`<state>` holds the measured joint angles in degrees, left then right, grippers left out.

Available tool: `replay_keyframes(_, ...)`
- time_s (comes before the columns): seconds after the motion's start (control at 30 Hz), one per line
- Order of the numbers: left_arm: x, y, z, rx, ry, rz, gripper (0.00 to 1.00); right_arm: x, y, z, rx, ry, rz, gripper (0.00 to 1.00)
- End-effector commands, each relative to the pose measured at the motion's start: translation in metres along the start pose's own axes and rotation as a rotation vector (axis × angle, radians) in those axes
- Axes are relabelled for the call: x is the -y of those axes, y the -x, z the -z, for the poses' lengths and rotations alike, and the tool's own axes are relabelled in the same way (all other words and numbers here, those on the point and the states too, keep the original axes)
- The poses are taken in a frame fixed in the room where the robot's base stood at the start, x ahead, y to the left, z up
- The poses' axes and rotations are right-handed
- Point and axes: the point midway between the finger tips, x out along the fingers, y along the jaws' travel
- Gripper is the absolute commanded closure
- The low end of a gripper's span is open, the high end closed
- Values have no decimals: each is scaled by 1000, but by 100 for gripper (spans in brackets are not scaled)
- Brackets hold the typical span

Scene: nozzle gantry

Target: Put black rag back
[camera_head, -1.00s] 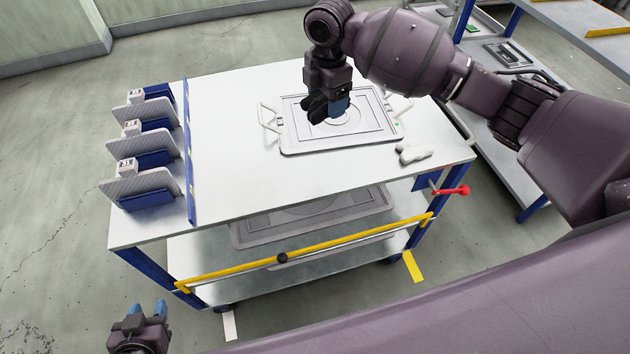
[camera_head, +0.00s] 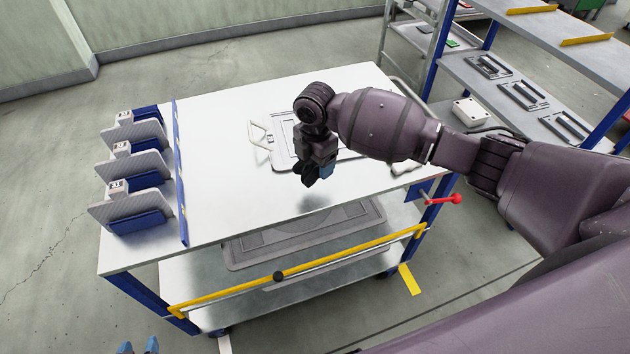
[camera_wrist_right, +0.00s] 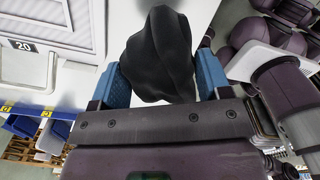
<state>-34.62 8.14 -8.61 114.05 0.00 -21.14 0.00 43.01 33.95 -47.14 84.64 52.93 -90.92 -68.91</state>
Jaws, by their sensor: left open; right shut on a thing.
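The black rag (camera_wrist_right: 158,58) is bunched up between the blue fingertips of my right gripper (camera_wrist_right: 160,82) in the right wrist view. In the head view the right gripper (camera_head: 318,176) is above the white cart top (camera_head: 225,120), near its front edge, and a dark bit of the rag (camera_head: 305,174) shows at the fingers. My left gripper (camera_head: 138,346) shows only its open blue fingertips at the bottom left edge, low in front of the cart, apart from everything.
A grey framed plate with white handles (camera_head: 282,155) lies on the cart top, partly behind my right arm. Grey-and-blue holders (camera_head: 135,208) stand at the left behind a blue rail (camera_head: 180,170). A yellow bar (camera_head: 300,271) and red-knobbed lever (camera_head: 447,199) edge the cart. Shelves (camera_head: 540,110) stand at right.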

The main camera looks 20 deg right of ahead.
Motion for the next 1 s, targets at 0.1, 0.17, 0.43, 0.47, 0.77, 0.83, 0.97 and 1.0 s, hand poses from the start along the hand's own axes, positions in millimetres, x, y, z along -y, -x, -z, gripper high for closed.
replay_keyframes(0.1, 0, -1, -4, 3, 0, 0, 57, 0, -21, 1, 0, 0, 2, 52)
replay_keyframes(0.17, 0, -2, -4, 4, 0, 0, 57, 0, -26, 1, 0, 0, 2, 52)
replay_keyframes(0.43, -1, -3, -6, 5, 0, -1, 57, 0, -42, 0, 0, 0, 2, 52)
replay_keyframes(0.47, -1, -3, -7, 5, 0, -1, 57, 0, -46, 0, 0, 0, 2, 52)
replay_keyframes(0.77, -1, -6, -10, 6, -1, -1, 57, 0, -74, 0, 0, -1, 0, 52)
replay_keyframes(0.83, -1, -6, -9, 4, -1, -2, 57, 0, -73, 0, 0, 0, 0, 52)
replay_keyframes(0.97, -1, -7, -9, 3, -1, -2, 57, 0, -74, 0, 1, 0, 0, 52)
replay_keyframes(1.0, -1, -7, -9, 4, -1, -2, 57, 0, -74, 0, 0, 0, 0, 52)
